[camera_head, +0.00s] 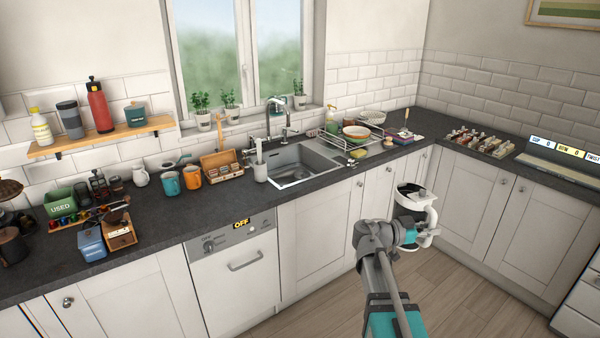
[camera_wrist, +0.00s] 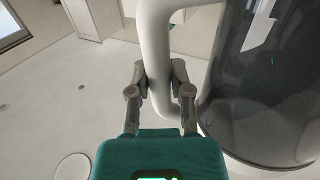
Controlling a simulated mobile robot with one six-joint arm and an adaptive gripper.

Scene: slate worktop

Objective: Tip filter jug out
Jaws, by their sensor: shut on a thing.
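The filter jug (camera_head: 416,203) has a white handle and rim and a dark, see-through body. It is held out in front of the cupboards, past the worktop's front edge, and looks roughly upright. My gripper (camera_head: 408,236) is shut on its handle. In the wrist view my gripper (camera_wrist: 160,88) has its two fingers on either side of the white handle (camera_wrist: 155,45), with the dark jug body (camera_wrist: 265,85) to the right. What is inside the jug cannot be made out. The sink (camera_head: 300,163) is set into the worktop to the left of the jug.
A tap (camera_head: 284,115) stands behind the sink. A dish rack (camera_head: 355,142) with bowls is right of it. Orange and teal mugs (camera_head: 190,176) and a wooden box (camera_head: 220,163) stand left. The floor (camera_head: 460,275) around my arm is clear.

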